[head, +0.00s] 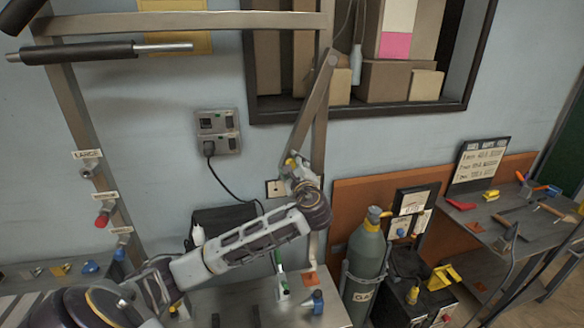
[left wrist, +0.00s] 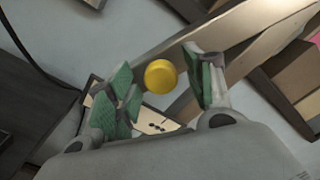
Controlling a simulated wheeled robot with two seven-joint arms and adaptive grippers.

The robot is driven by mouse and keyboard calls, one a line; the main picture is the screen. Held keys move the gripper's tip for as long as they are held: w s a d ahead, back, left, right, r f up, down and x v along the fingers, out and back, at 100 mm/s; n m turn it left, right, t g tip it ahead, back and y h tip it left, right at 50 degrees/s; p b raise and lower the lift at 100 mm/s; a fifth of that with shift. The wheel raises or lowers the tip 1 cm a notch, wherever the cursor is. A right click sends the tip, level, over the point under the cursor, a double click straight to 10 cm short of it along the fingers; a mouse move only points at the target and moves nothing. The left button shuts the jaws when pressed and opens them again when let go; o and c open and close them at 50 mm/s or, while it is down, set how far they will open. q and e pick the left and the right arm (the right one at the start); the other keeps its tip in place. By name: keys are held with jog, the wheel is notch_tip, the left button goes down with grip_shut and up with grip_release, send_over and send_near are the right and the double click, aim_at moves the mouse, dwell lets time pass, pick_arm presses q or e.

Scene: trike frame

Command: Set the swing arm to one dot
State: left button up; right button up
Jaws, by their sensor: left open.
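The swing arm (head: 311,108) is a flat metal bar. It slopes down and left from a pivot high on the metal post to a round yellow knob (head: 290,162) at its lower end. In the left wrist view the yellow knob (left wrist: 160,77) sits between the green-padded fingers of my open left gripper (left wrist: 165,85), with gaps visible on both sides. A pale plate (left wrist: 152,121) with dark dots lies behind and below the knob, partly hidden by a finger. The plate also shows in the head view (head: 275,188), its dots too small to read. My right gripper is not in view.
A grey gas cylinder (head: 366,259) stands right of the post. A bench (head: 540,232) with tools is farther right. A wall socket (head: 218,131) with a black cable is to the left. Boxes fill a wall recess (head: 400,80) behind.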

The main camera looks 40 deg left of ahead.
pick_arm(q)
jog(key=shift+s+d, duration=0.1)
jog(key=shift+d, duration=0.05)
jog(key=v, duration=1.1)
jog(key=shift+s+d, duration=0.2)
jog(key=shift+s, duration=0.05)
jog(key=shift+f, duration=0.15)
